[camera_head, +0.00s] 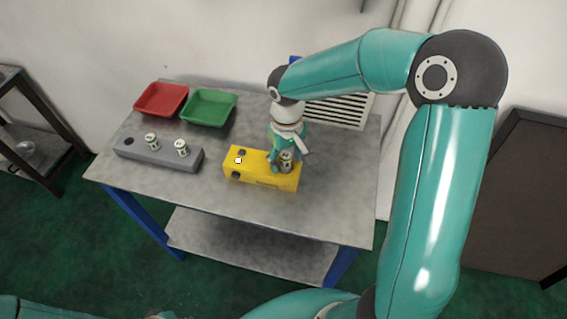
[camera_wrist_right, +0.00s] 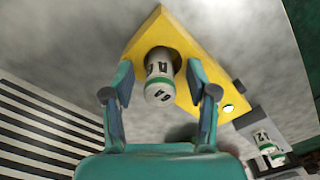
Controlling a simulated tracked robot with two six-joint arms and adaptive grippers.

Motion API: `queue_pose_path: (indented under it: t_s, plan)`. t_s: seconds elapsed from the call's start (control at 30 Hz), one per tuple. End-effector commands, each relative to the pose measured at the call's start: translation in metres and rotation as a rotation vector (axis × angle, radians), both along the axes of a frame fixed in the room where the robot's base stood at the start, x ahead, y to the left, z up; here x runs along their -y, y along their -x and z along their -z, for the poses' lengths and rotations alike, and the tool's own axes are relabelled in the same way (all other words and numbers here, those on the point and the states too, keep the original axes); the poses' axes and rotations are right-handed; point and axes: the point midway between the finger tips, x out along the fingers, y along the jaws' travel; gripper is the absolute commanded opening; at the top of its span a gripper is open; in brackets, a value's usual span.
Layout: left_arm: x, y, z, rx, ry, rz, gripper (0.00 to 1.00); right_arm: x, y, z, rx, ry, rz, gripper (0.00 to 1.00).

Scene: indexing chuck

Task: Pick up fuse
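A white fuse with green bands (camera_head: 286,162) stands in the right end of the yellow block (camera_head: 262,180). In the right wrist view the same fuse (camera_wrist_right: 160,90) stands between the two fingers of my right gripper (camera_wrist_right: 159,68), with a gap on each side. My right gripper (camera_head: 285,155) is open and comes down from above at the yellow block. Two more fuses, one left (camera_head: 152,139) and one right (camera_head: 182,148), stand in the grey block (camera_head: 160,160). My left gripper is not in view.
A red tray (camera_head: 161,99) and a green tray (camera_head: 209,108) sit at the back left of the metal table (camera_head: 215,213). A slatted vent panel (camera_head: 340,111) is behind my right gripper. The table front is clear. A dark shelf (camera_head: 35,125) stands at left.

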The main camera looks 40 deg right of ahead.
Motion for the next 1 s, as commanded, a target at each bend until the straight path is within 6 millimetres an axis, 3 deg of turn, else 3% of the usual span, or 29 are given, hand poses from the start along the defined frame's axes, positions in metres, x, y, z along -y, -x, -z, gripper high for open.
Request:
queue_pose_path:
  t_s: [0.03, 0.33, 0.77, 1.0]
  plan:
    - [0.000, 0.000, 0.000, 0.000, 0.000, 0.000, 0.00, 0.000, 0.000, 0.000, 0.000, 0.000, 0.000, 0.49]
    - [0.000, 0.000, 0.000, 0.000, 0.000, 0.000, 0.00, 0.000, 0.000, -0.001, 0.001, 0.000, 0.000, 0.00]
    - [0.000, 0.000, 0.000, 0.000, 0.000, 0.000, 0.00, 0.000, -0.001, -0.005, 0.003, 0.000, 0.000, 0.00]
    - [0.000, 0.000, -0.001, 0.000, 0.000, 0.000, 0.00, 0.000, -0.001, -0.029, 0.005, 0.000, -0.001, 0.00]
